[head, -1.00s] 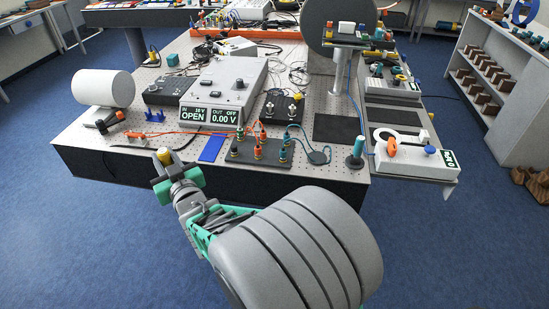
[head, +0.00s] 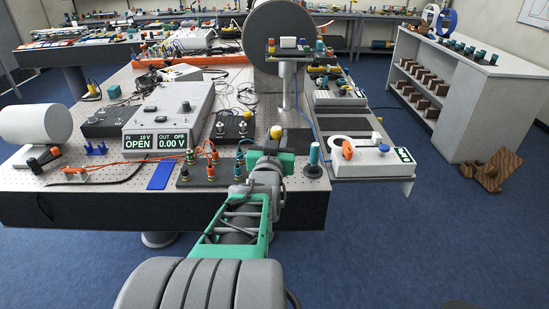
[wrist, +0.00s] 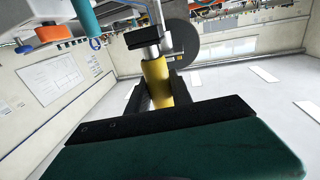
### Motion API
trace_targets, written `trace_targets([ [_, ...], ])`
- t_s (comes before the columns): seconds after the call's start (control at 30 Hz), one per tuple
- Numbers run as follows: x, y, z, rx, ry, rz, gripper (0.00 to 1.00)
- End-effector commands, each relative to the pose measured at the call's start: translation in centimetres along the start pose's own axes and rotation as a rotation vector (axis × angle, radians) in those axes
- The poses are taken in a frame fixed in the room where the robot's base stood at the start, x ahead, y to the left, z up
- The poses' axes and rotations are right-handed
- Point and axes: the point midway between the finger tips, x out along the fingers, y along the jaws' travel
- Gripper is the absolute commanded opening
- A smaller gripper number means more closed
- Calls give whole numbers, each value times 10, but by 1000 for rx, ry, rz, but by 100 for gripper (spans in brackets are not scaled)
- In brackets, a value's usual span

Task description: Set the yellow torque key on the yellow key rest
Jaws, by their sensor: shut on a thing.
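The yellow torque key is in my gripper (head: 275,138). In the wrist view the key (wrist: 157,82) is a yellow cylinder with a silver collar and a dark top, clasped between the dark jaws. In the head view only a small yellow part (head: 276,131) shows above my gripper. My gripper is over the table's front right part, left of the upright teal cylinder (head: 314,156). I cannot pick out the yellow key rest for certain.
The white unit (head: 378,160) with a blue knob stands at the right. A terminal block with coloured posts (head: 197,174) is left of my gripper, near a blue pad (head: 160,176). A large grey disc (head: 277,45) stands behind. My arm hides part of the table.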

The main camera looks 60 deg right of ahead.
Motion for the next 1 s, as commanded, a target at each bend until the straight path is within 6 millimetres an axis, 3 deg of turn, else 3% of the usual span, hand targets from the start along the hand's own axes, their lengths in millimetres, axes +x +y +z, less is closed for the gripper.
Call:
trace_targets([
  [0.17, 47, -10, 23, -2, -5, -1, 0],
  [0.2, 55, -11, 35, -2, -8, -2, 0],
  [0.4, 84, -17, 69, 0, -1, -2, 0],
  [0.53, 92, -19, 80, -1, 0, -2, 0],
  [0.7, 93, -19, 109, -1, -1, -2, 0],
  [1.0, 93, -18, 113, 1, 2, -2, 0],
])
